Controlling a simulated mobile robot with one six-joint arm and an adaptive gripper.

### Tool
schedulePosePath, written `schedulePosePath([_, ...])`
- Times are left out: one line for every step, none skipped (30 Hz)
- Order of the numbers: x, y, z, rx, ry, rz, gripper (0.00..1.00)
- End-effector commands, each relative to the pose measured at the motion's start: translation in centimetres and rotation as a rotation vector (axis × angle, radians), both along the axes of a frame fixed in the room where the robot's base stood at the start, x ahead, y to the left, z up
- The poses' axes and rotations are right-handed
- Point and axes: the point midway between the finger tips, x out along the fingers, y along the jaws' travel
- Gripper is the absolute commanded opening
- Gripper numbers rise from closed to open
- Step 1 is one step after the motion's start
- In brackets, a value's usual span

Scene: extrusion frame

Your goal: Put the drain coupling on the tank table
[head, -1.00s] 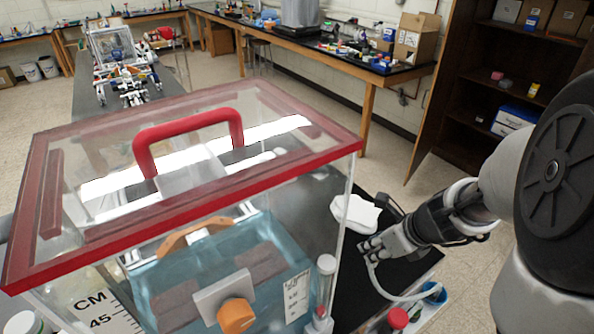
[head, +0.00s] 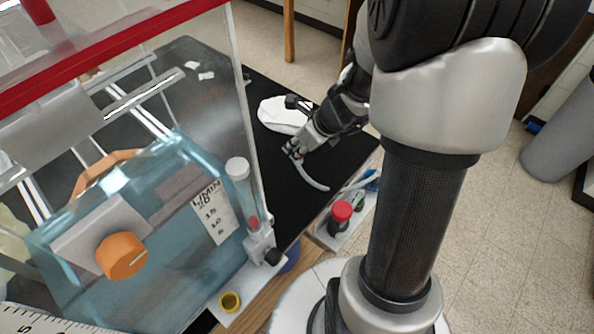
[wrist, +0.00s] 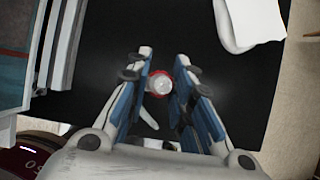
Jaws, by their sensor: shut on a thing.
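The drain coupling (wrist: 160,83), a pale round piece with a red ring, is between the fingers of my gripper (wrist: 160,86) in the wrist view. My gripper (head: 293,150) is shut on it over the black tank table (head: 348,153) in the head view. The fingers hide most of the coupling in the head view. I cannot tell whether it touches the table top.
The clear tank (head: 236,90) with its red rim stands left of my gripper. A white cloth (head: 280,115) lies just behind the gripper. A tray with a red-capped bottle (head: 341,212) is at the front right edge.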

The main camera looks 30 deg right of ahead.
Motion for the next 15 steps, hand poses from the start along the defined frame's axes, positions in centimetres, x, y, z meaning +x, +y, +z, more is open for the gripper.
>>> schedulePosePath([0.0,0.0,-1.6,0.001,0.001,0.0,0.0])
schedulePosePath([0.0,0.0,-2.0,0.0,0.0,-0.001,0.0])
schedulePosePath([0.0,0.0,-2.5,0.0,0.0,-0.001,0.0])
schedulePosePath([0.0,0.0,-2.8,0.0,0.0,0.0,0.0])
schedulePosePath([0.0,0.0,-3.0,0.0,-0.001,0.0,0.0])
schedulePosePath([0.0,0.0,-3.1,0.001,-0.001,-0.001,0.0])
schedulePosePath([0.0,0.0,-3.2,0.0,-0.001,-0.001,0.0])
schedulePosePath([0.0,0.0,-3.3,0.0,-0.001,0.0,0.0])
schedulePosePath([0.0,0.0,-3.5,0.0,-0.001,0.0,0.0])
schedulePosePath([0.0,0.0,-3.6,-0.001,-0.001,0.0,0.0])
schedulePosePath([0.0,0.0,-3.9,0.0,0.0,0.001,0.0])
schedulePosePath([0.0,0.0,-4.4,0.0,0.0,0.0,0.0])
schedulePosePath([0.0,0.0,-4.9,0.0,0.0,-0.001,0.0])
schedulePosePath([0.0,0.0,-5.4,0.0,0.0,-0.001,0.0])
schedulePosePath([0.0,0.0,-6.1,0.0,0.0,0.0,0.0])
